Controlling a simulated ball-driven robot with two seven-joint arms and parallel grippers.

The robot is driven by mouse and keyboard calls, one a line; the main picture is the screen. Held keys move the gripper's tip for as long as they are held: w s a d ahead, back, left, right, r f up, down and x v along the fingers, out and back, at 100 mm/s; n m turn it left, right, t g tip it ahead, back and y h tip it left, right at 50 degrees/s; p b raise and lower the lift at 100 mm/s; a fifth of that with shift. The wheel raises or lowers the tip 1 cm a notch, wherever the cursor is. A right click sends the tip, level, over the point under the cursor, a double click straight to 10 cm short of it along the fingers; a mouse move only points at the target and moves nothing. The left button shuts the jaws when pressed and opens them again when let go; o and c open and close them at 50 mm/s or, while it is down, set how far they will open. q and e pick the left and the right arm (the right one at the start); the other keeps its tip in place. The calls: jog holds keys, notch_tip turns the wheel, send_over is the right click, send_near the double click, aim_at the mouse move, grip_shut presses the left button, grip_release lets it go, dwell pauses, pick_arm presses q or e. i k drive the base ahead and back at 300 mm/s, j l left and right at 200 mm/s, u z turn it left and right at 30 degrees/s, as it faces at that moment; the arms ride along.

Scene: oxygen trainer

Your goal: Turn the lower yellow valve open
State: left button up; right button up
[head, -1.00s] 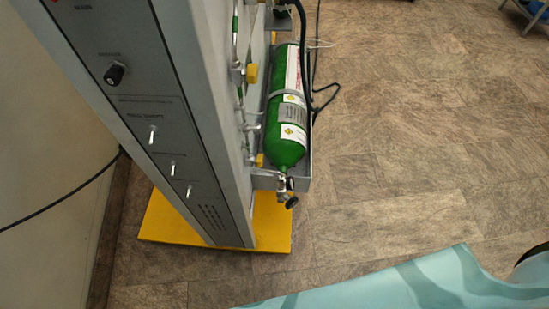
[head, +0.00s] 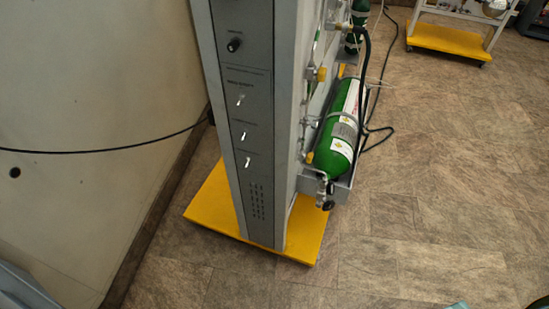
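The oxygen trainer is a tall grey cabinet (head: 256,115) on a yellow base (head: 212,205) in the head view. Two yellow valve parts show on its right side: an upper one (head: 321,74) and a lower one (head: 309,157), partly hidden by the cabinet's edge. I cannot tell whether the lower one is open or closed. A green cylinder (head: 338,140) lies in a bracket beside them, with a dark knob (head: 327,205) at its near end. Neither of my grippers is in view.
A black hose (head: 366,60) runs down beside the cylinder, and a cable (head: 100,150) crosses the wall to the left. A wheeled stand with a yellow base (head: 448,39) is at the far right. The floor (head: 440,180) right of the cabinet is clear.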

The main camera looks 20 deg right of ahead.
aim_at(309, 157)
jog(key=u, duration=2.9)
jog(key=k+l+u, duration=0.2)
jog(key=k, duration=0.25)
jog(key=k+l+u, duration=0.15)
jog(key=k+l, duration=0.2)
jog(key=k+l+u, duration=0.2)
jog(key=k, duration=0.35)
jog(key=k+l+u, duration=0.15)
jog(key=k, duration=0.3)
